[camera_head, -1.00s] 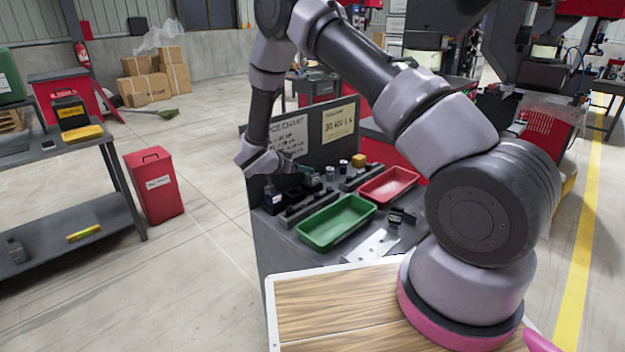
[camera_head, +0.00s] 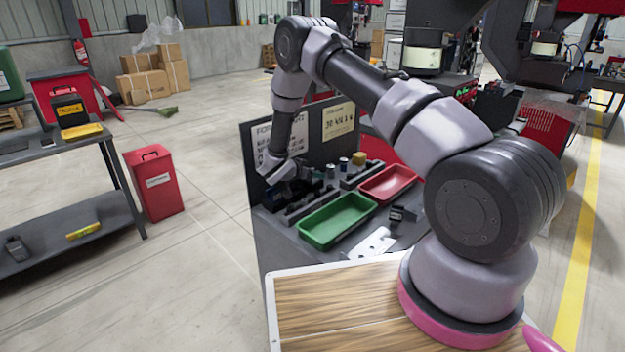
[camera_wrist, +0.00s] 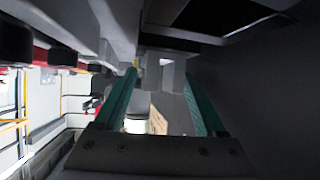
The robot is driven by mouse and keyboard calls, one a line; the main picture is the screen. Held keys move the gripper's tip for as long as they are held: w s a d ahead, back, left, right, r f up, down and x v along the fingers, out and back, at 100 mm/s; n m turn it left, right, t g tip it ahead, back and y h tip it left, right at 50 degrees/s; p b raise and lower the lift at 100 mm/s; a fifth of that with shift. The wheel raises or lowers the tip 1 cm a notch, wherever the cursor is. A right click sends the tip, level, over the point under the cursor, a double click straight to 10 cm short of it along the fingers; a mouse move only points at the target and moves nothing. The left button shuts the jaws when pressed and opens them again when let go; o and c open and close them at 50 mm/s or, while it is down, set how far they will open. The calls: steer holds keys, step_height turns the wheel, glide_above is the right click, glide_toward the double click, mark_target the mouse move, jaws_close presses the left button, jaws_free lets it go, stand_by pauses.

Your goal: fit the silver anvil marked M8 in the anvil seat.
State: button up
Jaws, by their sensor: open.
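My gripper (camera_head: 302,174) is over the back left of the grey workbench top, in front of the upright chart board. In the wrist view its two teal fingers (camera_wrist: 160,75) are apart. A pale grey block (camera_wrist: 172,76) shows near the fingertips; I cannot tell whether it is the anvil or touches a finger. In the head view small silver pieces (camera_head: 343,164) stand just right of my gripper near the board. No M8 mark is readable. I cannot make out the anvil seat; my gripper and the dark blocks hide part of that area.
A green tray (camera_head: 304,238) and a red tray (camera_head: 366,197) lie on the workbench. A white plate with holes (camera_head: 371,243) and a dark fixture (camera_head: 403,214) lie nearer. The chart board (camera_head: 315,135) bounds the back.

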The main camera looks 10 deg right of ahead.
jaws_close()
steer(key=shift+w, duration=0.1)
steer(key=shift+r, duration=0.15)
